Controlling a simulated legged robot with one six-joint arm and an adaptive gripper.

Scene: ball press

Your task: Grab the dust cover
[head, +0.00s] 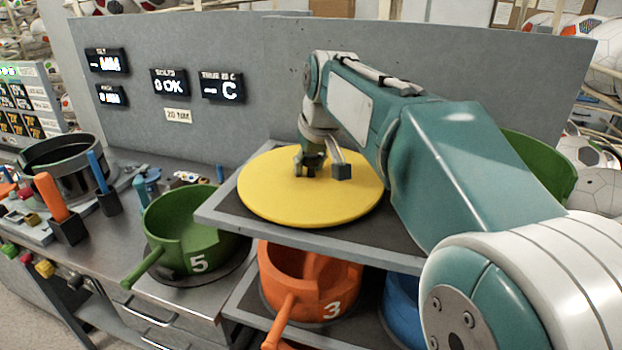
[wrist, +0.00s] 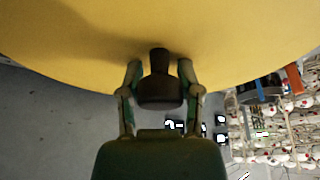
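The dust cover is a flat round yellow disc (head: 270,195) lying on the upper shelf. It fills the top of the wrist view (wrist: 70,30). A dark knob (wrist: 160,92) stands up from it on a narrower stem. My gripper (head: 322,170) points down over the middle of the disc. In the wrist view my gripper's (wrist: 160,68) two fingers are spread, one on each side of the knob, with a narrow gap showing. In the head view the knob is hard to tell apart from the fingers. Whether the fingertips touch the disc cannot be told.
The grey upper shelf (head: 222,222) carries the disc. A green pot marked 5 (head: 170,215) stands left of it, an orange pot marked 3 (head: 330,290) below. A grey panel (head: 240,70) with displays rises behind. Another green pot (head: 545,165) is right, partly behind my arm.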

